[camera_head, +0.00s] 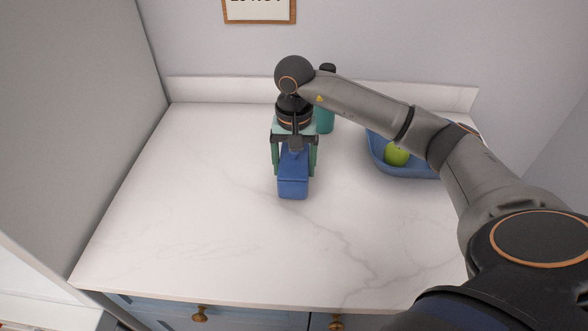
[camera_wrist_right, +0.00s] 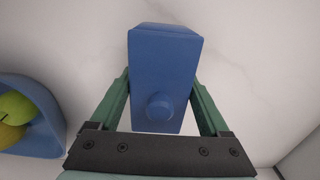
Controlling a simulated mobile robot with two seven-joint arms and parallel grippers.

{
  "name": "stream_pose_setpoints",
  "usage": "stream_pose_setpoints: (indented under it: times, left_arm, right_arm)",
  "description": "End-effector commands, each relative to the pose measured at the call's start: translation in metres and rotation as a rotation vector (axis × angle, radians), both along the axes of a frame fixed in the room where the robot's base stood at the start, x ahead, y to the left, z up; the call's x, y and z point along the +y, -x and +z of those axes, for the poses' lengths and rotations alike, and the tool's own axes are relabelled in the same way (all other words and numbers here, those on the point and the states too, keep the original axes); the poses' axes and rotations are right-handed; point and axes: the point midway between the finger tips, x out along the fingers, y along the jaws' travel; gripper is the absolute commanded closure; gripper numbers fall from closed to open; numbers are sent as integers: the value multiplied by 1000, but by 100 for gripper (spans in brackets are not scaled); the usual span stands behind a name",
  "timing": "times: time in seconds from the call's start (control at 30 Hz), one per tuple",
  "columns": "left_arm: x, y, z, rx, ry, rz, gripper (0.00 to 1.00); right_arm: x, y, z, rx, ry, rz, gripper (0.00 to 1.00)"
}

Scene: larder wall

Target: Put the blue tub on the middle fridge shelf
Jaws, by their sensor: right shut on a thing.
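The blue tub (camera_head: 293,186) is a small box shape on the marble counter, near the middle of the head view. My right gripper (camera_head: 294,165) comes down over it from behind, with a green finger on each side. In the right wrist view the tub (camera_wrist_right: 162,65) lies between the two fingers (camera_wrist_right: 162,100), which press on its sides, and a round blue knob shows on it. I cannot tell whether the tub touches the counter or hangs just above it. My left gripper is not in view. No fridge shelf is clearly seen.
A blue bowl (camera_head: 381,163) with a green apple (camera_head: 396,154) stands right of the tub, partly behind my arm. A teal bottle (camera_head: 325,118) stands behind the gripper. A tall grey panel (camera_head: 80,110) bounds the counter (camera_head: 190,220) at left. The counter's front and left are clear.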

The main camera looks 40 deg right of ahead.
Motion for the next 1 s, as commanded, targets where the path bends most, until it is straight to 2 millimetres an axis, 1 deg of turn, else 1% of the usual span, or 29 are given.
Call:
stream_pose_setpoints:
  times: [0.03,0.17,0.4,0.53,0.57,0.73,1.0]
  left_arm:
    - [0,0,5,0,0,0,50]
    - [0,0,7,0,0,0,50]
    - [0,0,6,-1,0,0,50]
    - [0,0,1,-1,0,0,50]
    - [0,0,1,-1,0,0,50]
    - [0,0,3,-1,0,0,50]
    - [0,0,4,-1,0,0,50]
  right_arm:
    - [1,1,-6,3,-1,2,100]
    - [1,1,-18,0,-1,2,100]
    - [1,0,-19,-3,-2,2,100]
    - [1,0,-23,-2,-1,2,100]
    - [1,1,-24,0,0,2,19]
    - [1,1,-23,1,-1,2,0]
    - [1,1,-21,1,-1,2,0]
